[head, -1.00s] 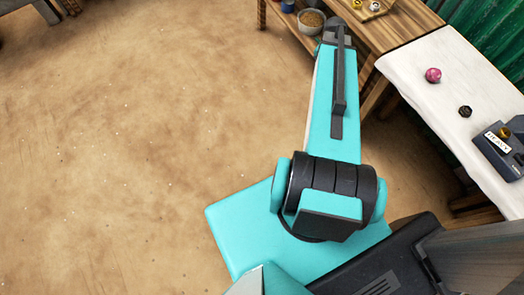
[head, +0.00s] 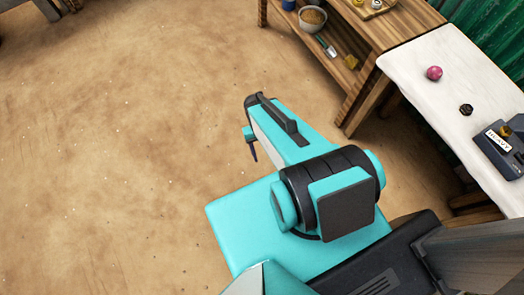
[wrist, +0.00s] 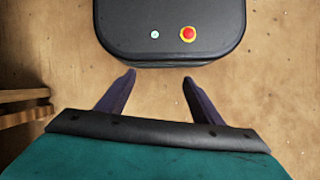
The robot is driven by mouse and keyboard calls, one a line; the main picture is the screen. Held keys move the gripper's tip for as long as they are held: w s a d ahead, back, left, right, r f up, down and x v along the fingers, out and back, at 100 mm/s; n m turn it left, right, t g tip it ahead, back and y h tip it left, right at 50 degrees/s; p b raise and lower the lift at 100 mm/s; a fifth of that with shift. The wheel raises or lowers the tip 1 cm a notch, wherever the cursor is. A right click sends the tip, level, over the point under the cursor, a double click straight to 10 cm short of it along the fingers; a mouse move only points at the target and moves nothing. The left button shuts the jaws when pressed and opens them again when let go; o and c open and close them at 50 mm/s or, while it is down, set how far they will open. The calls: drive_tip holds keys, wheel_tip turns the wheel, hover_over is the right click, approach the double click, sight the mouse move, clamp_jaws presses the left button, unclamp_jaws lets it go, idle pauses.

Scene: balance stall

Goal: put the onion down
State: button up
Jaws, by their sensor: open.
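The onion, a round pinkish-red ball (head: 434,73), rests on the white-covered table (head: 455,60) at the right of the head view. It stands apart from everything else there. My gripper (wrist: 158,76) is open and empty in the wrist view, with its two dark fingers spread over bare floor and close to my own base. In the head view only a bit of a dark finger shows below the wrist, well left of the table and away from the onion. The onion is not in the wrist view.
A dark hexagonal weight (head: 466,110) and a grey device with a label (head: 497,143) are on the white table. A wooden shelf table (head: 405,28) adjoins it, with a bowl (head: 312,19) on its lower shelf. Open sandy floor (head: 120,130) lies to the left.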

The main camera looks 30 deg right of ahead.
drive_tip(key=s+a+f+n, duration=0.1)
drive_tip(key=s+a+f, duration=0.1)
drive_tip(key=s+a, duration=0.2)
drive_tip(key=shift+s+n+g, duration=0.4)
drive_tip(key=shift+s, duration=0.2)
drive_tip(key=shift+c, duration=0.5)
drive_tip(key=c, duration=0.7)
drive_tip(key=shift+o, duration=0.2)
drive_tip(key=shift+d, duration=0.15)
